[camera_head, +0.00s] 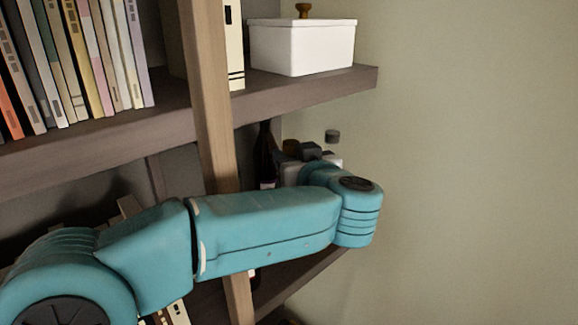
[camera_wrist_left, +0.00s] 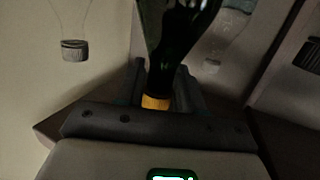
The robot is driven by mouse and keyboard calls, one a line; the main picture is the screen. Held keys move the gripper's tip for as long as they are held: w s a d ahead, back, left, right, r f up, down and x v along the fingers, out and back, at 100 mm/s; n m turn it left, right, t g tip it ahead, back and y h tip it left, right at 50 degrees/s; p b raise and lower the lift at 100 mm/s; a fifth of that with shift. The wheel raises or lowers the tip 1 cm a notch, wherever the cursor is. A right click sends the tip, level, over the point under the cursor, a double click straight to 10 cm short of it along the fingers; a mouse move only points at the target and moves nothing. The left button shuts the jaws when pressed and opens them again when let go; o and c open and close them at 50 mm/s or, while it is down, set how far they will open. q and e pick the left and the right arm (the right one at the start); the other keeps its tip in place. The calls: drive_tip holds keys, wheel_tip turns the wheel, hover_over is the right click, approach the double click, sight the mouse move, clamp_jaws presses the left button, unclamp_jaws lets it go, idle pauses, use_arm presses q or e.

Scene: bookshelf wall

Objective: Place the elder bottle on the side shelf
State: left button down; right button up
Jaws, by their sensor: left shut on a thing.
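My left gripper (camera_head: 312,153) is at the open right end of the lower shelf, partly hidden by my own arm. In the left wrist view, the gripper (camera_wrist_left: 158,95) is shut on a dark, glossy bottle (camera_wrist_left: 178,35) at its neck, by an orange-yellow band. In the head view, a dark bottle (camera_head: 265,155) stands behind the wooden post, left of the gripper, with its lower part hidden by my arm. I cannot tell whether it is the held one or read any label. My right gripper is not in view.
The lower shelf (camera_head: 305,268) shows below my arm. The upper shelf (camera_head: 310,90) overhangs the gripper and carries books and a white lidded box (camera_head: 302,46). A wooden post (camera_head: 209,110) stands left. Bare wall lies right.

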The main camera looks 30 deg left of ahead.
use_arm(q)
drive_tip(key=shift+w+a+r, duration=0.15)
drive_tip(key=shift+w+a, duration=0.2)
drive_tip(key=shift+a, duration=0.15)
drive_tip(key=shift+w+f, duration=0.1)
drive_tip(key=shift+f, duration=0.15)
drive_tip(key=shift+a+f, duration=0.1)
drive_tip(key=shift+f, duration=1.65)
drive_tip(key=c, duration=0.7)
unclamp_jaws()
